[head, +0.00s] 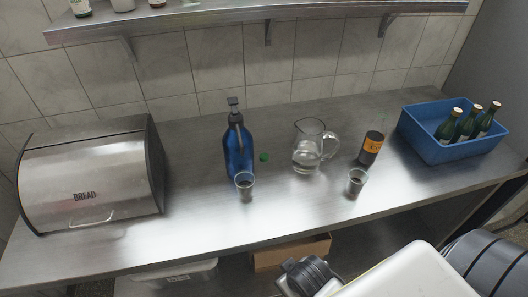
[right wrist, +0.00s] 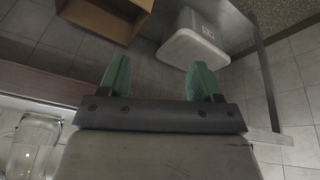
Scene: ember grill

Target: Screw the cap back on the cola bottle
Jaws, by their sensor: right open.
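The cola bottle (head: 371,148) appears to be the dark, orange-labelled one standing upright on the steel counter, right of the glass jug. Its upper part looks clear and faint, and I see no cap on it. A small green cap (head: 263,157) lies on the counter between the blue bottle and the jug. My right gripper (right wrist: 160,78) shows in the right wrist view with its two green fingers wide apart and nothing between them. It is away from the bottle and the cap. My left gripper is not in view.
A blue siphon-like bottle (head: 237,150), glass jug (head: 308,150) and two cups of dark drink, left (head: 245,187) and right (head: 356,184), stand on the counter. A bread box (head: 90,180) is left, a blue crate (head: 435,148) of green bottles right. A cardboard box (head: 290,253) sits below.

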